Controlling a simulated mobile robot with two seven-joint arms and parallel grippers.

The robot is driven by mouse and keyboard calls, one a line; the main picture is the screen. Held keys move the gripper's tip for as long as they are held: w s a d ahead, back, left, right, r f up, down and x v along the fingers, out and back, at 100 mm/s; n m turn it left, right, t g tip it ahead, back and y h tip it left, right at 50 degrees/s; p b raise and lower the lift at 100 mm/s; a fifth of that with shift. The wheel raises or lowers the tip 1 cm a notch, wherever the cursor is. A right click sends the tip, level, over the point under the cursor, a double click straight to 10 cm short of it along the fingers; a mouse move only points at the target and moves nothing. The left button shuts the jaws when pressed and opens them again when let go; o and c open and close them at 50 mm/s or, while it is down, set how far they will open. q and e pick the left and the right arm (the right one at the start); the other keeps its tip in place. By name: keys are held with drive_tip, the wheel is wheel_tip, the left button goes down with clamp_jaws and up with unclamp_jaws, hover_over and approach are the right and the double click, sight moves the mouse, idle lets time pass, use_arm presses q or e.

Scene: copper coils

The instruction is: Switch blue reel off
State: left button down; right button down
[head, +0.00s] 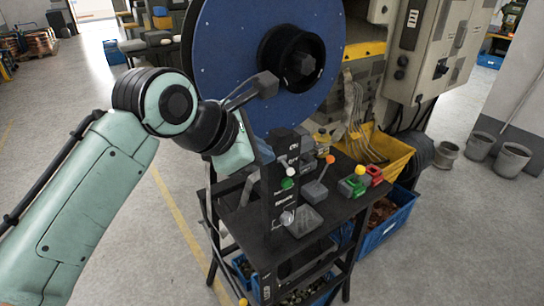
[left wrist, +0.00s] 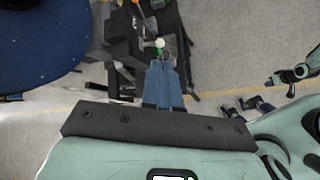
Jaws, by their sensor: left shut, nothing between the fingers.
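The blue reel (head: 265,45) is a large disc with a black hub, upright at the top of the head view. Its edge also shows in the left wrist view (left wrist: 35,45). Below it stands a dark control post (head: 283,175) with a green knob (head: 288,183) and a white-tipped lever (head: 287,218). My left gripper (head: 266,152) is at the upper part of the post, beside it. In the left wrist view its blue-grey fingers (left wrist: 161,68) are together and empty, just short of a white-and-green knob (left wrist: 160,44). Whether they touch it I cannot tell.
A black table (head: 325,215) carries the post, an orange-handled lever (head: 322,172) and green and red switch boxes (head: 353,186). A yellow bin (head: 388,150) and blue crate (head: 385,225) are at right. A mint-and-black arm (left wrist: 303,71) shows in the left wrist view.

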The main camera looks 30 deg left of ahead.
use_arm(q)
drive_tip(key=v, duration=0.5)
drive_tip(key=shift+s+d+r, duration=0.1)
drive_tip(key=shift+s+r, duration=0.05)
drive_tip(key=shift+s, duration=0.25)
